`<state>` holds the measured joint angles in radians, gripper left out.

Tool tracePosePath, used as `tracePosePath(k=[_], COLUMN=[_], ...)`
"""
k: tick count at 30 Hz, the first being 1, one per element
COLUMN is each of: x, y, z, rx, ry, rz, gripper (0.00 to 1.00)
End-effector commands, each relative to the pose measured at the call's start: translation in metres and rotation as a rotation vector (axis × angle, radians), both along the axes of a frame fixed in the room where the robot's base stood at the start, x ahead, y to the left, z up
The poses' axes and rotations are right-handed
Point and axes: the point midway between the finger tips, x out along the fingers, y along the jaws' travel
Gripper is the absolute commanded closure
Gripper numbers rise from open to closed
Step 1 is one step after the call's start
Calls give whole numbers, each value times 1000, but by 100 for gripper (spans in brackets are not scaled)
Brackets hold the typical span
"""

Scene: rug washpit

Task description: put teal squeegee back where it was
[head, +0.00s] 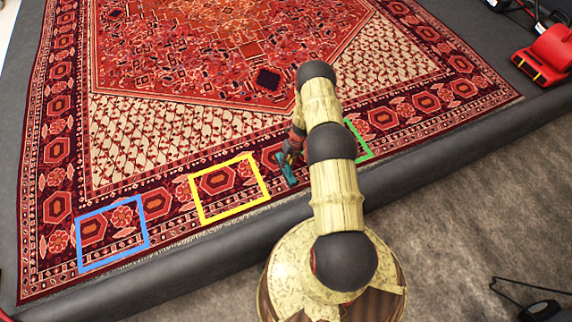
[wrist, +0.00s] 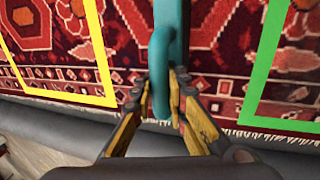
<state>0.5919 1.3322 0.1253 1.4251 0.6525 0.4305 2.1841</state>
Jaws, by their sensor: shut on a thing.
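The teal squeegee (head: 287,168) is in my gripper, over the rug's front border between the yellow and green outlines. In the wrist view its teal handle (wrist: 160,70) runs up from between the jaws. My gripper (wrist: 170,100) is shut on the handle. The head view shows my gripper (head: 291,152) just left of my arm. The yellow outline (head: 197,205) lies left of the squeegee and the green outline (head: 364,155) lies right, partly hidden by my arm. The blue outline (head: 80,246) is farther left. I cannot tell whether the squeegee touches the rug.
The patterned red rug (head: 220,50) lies on a dark raised platform (head: 225,236). A red machine (head: 552,55) stands on the platform at the far right. Brown floor (head: 480,200) lies in front, with a black object (head: 540,308) at the lower right. The outlined areas look empty where visible.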

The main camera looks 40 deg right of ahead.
Motion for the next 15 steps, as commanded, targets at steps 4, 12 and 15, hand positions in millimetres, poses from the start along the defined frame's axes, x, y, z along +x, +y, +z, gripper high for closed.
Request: tracePosePath(k=[4,12,15], x=[0,0,0], y=[0,0,0], z=[-3,-3,-3], rx=[0,0,0], ry=[0,0,1], rz=[0,0,0], gripper=[84,69,67])
